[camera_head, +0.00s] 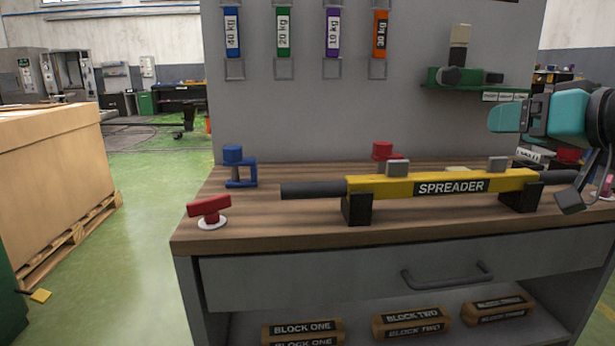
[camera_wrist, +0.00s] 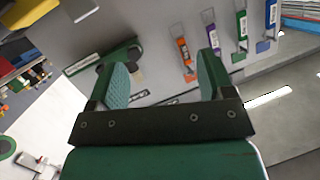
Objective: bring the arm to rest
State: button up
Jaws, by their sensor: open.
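My gripper (camera_head: 508,118) is at the right of the head view, raised above the right end of the workbench (camera_head: 260,210). In the wrist view my gripper (camera_wrist: 165,85) shows its two green-padded fingers spread apart, with nothing between them. The wrist view looks tilted toward the grey back panel (camera_wrist: 165,55) with its hanging tags. The gripper appears clear of the bench top and of the yellow spreader bar (camera_head: 440,186) below it.
On the bench are a blue clamp (camera_head: 238,166), a red knob (camera_head: 209,211) and another red piece (camera_head: 384,150). A green holder (camera_head: 462,76) is on the panel near my gripper. A large crate (camera_head: 50,160) stands left.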

jog(key=s+a+f+n+g+y, duration=0.1)
jog(key=s+a+f+n+g, duration=0.1)
jog(key=s+a+f+g, duration=0.35)
jog(key=s+a+f+n+g+y, duration=0.25)
jog(key=a+f, duration=0.35)
jog(key=a, duration=0.3)
jog(key=s+a+f+n+g+h, duration=0.1)
jog(key=s+a+f+g+h, duration=0.15)
jog(key=s, duration=0.35)
jog(key=s+a+f+n+g+h, duration=0.1)
jog(key=s+a+f+n+g, duration=0.1)
jog(key=s+f+g, duration=0.3)
notch_tip(320, 180, up, 33)
jog(key=t+p, duration=0.1)
jog(key=p, duration=3)
jog(key=shift+s+f+m+p, duration=0.15)
jog(key=shift+s+m+p, duration=0.15)
jog(key=shift+m, duration=0.05)
